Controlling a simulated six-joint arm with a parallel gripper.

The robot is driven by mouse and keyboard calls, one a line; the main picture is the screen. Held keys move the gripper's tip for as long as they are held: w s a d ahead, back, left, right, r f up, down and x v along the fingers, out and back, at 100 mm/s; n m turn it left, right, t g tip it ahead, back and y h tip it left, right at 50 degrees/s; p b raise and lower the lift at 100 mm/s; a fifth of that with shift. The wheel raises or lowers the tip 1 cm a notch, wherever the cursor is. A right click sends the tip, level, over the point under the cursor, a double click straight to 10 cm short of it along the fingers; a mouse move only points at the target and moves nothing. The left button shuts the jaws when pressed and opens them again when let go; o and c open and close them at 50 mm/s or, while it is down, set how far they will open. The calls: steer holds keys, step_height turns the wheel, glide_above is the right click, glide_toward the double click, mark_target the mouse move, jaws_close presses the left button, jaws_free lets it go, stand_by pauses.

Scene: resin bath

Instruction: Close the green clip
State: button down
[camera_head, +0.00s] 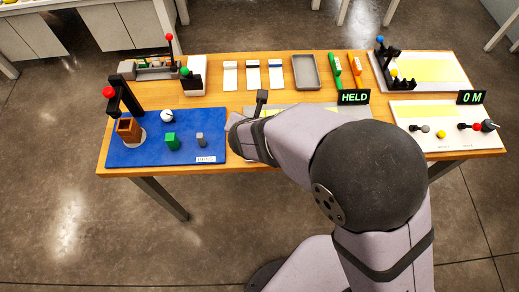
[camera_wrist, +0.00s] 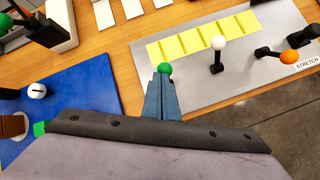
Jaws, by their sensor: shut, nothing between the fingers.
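In the wrist view a green ball knob (camera_wrist: 165,68), which looks like the handle of the green clip, sits at the left end of a row of yellow strips (camera_wrist: 205,36) on a grey plate (camera_wrist: 240,78). My gripper (camera_wrist: 162,82) is shut and empty, its fingertips right at the knob and overlapping it in the picture. I cannot tell whether they touch. The clip's body is hidden behind my fingers, so I cannot tell its position. In the head view my arm covers the gripper and most of this plate.
A white knob on a lever (camera_wrist: 218,43) and an orange knob (camera_wrist: 289,57) stand to the right on the plate. A blue mat (camera_head: 185,150) with blocks lies to the left. A display reading HELD (camera_head: 354,97) stands behind my arm. Wooden table (camera_wrist: 125,72) shows bare between mat and plate.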

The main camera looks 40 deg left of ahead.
steer(key=w+a, duration=0.2)
steer(key=shift+w+a+p, duration=0.3)
steer(key=shift+w+r, duration=0.1)
steer(key=shift+w, duration=0.05)
stand_by(0.6)
steer(key=shift+r, duration=0.1)
step_height(320, 180, up, 11)
steer(key=s+a+p, duration=0.1)
steer(key=s+a, duration=0.1)
steer(key=shift+s+a, duration=0.15)
steer(key=shift+a, duration=0.1)
stand_by(0.4)
stand_by(0.4)
